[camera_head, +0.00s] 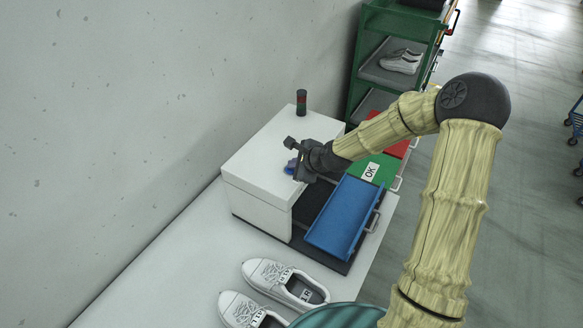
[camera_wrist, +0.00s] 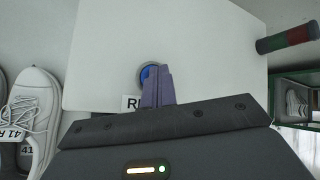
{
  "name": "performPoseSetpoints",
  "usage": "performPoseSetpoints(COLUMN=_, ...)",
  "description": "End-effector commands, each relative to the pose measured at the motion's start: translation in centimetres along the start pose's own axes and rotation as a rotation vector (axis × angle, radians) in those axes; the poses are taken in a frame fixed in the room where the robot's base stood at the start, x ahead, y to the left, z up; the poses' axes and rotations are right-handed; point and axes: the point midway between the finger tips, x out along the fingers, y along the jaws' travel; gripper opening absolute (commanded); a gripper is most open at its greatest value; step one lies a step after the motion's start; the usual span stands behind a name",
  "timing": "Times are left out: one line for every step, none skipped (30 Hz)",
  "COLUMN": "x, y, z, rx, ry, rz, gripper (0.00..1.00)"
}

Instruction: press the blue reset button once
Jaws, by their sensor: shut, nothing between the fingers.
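The blue reset button (camera_wrist: 147,71) sits in a dark round ring on top of the white box (camera_wrist: 95,50). In the wrist view my gripper (camera_wrist: 159,72) is shut and empty, its fingertips over the right part of the button, hiding part of it. I cannot tell whether the fingertips touch it. A label (camera_wrist: 130,103) beside the button is partly hidden by my gripper. In the head view my gripper (camera_head: 291,168) is above the top of the white box (camera_head: 262,150), and a bit of blue shows by its fingertips.
A signal lamp (camera_head: 301,102) stands at the box's back corner. A blue tray (camera_head: 342,215), a green OK panel (camera_head: 375,167) and a red panel (camera_head: 398,148) lie to the right. White shoes (camera_head: 285,283) rest on the table in front. A green rack (camera_head: 361,62) stands behind.

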Motion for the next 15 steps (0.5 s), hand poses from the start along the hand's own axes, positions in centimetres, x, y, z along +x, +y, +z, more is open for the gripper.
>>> performPoseSetpoints(x=0.0, y=0.0, z=0.0, rx=0.000, ry=0.000, rz=0.001, gripper=0.00)
performPoseSetpoints(x=-0.1, y=0.0, z=0.0, rx=0.000, ry=0.001, rz=0.001, gripper=0.00)
performPoseSetpoints(x=-0.2, y=-0.1, z=0.1, rx=0.000, ry=0.001, rz=0.001, gripper=0.00)
performPoseSetpoints(x=-0.3, y=-0.2, z=0.2, rx=0.001, ry=0.001, rz=0.001, gripper=0.00)
performPoseSetpoints(x=-0.4, y=-0.3, z=0.2, rx=0.001, ry=0.001, rz=0.001, gripper=0.00)
performPoseSetpoints(x=-0.6, y=-0.4, z=0.4, rx=0.001, ry=0.001, rz=0.001, gripper=0.00)
performPoseSetpoints(x=-0.7, y=-0.5, z=0.4, rx=0.001, ry=0.001, rz=0.001, gripper=0.00)
performPoseSetpoints(x=-0.8, y=-0.6, z=0.5, rx=0.001, ry=0.001, rz=0.000, gripper=0.00)
performPoseSetpoints(x=-0.9, y=-0.7, z=0.6, rx=0.000, ry=0.001, rz=0.000, gripper=0.00)
performPoseSetpoints(x=-1.0, y=-0.7, z=0.7, rx=0.000, ry=0.001, rz=0.000, gripper=0.00)
performPoseSetpoints(x=-1.1, y=-0.8, z=0.8, rx=-0.001, ry=0.001, rz=0.000, gripper=0.00)
performPoseSetpoints(x=-1.2, y=-0.9, z=0.9, rx=-0.001, ry=0.000, rz=0.000, gripper=0.00)
performPoseSetpoints(x=-1.3, y=-0.9, z=0.9, rx=-0.001, ry=0.000, rz=0.000, gripper=0.00)
performPoseSetpoints(x=-1.3, y=-1.0, z=0.9, rx=-0.001, ry=0.000, rz=0.000, gripper=0.00)
performPoseSetpoints(x=-1.3, y=-1.0, z=1.0, rx=-0.001, ry=0.000, rz=0.000, gripper=0.00)
